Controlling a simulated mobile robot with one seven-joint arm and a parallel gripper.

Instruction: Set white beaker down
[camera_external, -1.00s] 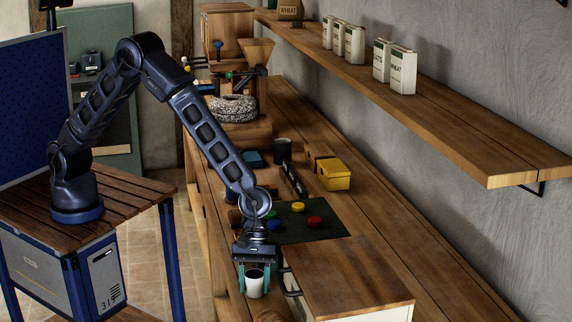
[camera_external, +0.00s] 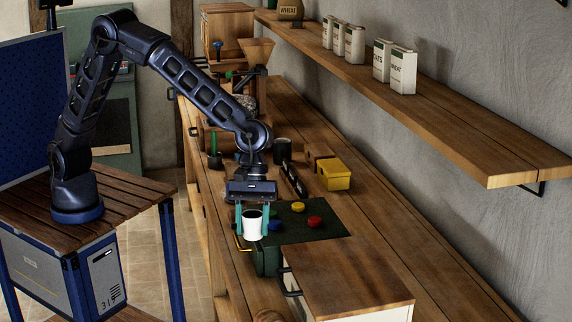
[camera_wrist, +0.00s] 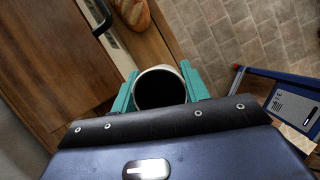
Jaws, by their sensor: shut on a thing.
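The white beaker (camera_external: 252,226) is upright between the teal fingers of my gripper (camera_external: 252,219) in the external view. My gripper is shut on it, one finger on each side. In the wrist view the beaker's round rim (camera_wrist: 160,88) and dark inside show between the two fingers (camera_wrist: 160,92). The beaker appears in front of the left edge of the dark green mat (camera_external: 318,233) in the external view. I cannot tell how high the beaker is above the surface below it.
Yellow (camera_external: 298,207), red (camera_external: 314,221) and blue (camera_external: 275,225) discs lie on the mat. A dark green box (camera_external: 266,262) with a yellow handle is just below the beaker in the picture. A wood-topped cabinet (camera_external: 345,275) stands at the front; a yellow box (camera_external: 334,175) is behind the mat.

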